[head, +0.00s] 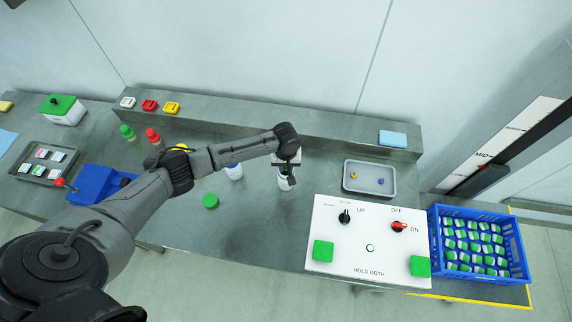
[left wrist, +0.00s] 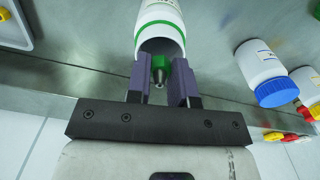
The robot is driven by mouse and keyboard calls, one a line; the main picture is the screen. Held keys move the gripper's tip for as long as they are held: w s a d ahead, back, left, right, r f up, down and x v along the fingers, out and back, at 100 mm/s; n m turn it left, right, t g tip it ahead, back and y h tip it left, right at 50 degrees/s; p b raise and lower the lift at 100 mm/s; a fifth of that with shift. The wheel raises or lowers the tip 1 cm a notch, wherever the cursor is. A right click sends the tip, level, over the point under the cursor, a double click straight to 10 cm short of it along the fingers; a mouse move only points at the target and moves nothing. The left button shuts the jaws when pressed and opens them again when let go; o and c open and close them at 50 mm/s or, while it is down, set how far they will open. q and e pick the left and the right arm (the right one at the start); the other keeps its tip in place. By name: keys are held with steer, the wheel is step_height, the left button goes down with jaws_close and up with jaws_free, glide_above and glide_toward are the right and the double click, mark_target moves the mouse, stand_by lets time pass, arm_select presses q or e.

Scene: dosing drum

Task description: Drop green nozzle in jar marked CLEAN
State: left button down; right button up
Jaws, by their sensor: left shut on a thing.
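My left gripper (head: 287,170) is over the table, left of the grey tray. In the left wrist view its purple fingers (left wrist: 161,88) are shut on the green nozzle (left wrist: 160,66), which has a metal tip. The fingers and nozzle are at the open mouth of a white jar with a green band (left wrist: 160,22); I cannot tell how far inside the nozzle is. This jar shows partly under the gripper in the head view (head: 284,184). No CLEAN mark can be read. My right gripper is not in view.
A blue-lidded white jar (head: 234,173) stands to the left, and a green lid (head: 210,201) lies nearby. The grey tray (head: 347,186) holds a yellow and a blue piece. A white control panel (head: 335,250) and a blue crate (head: 436,232) are at the right.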

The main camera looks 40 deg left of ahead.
arm_select(q)
steer(key=c, duration=0.9)
jaws_free()
steer(key=o, duration=0.5)
steer(key=shift+c, duration=0.2)
steer(key=shift+r, duration=0.1)
steer(key=shift+r+p, duration=0.45)
steer(key=shift+p, duration=0.1)
step_height(320, 180, up, 7)
steer(key=p, duration=0.8)
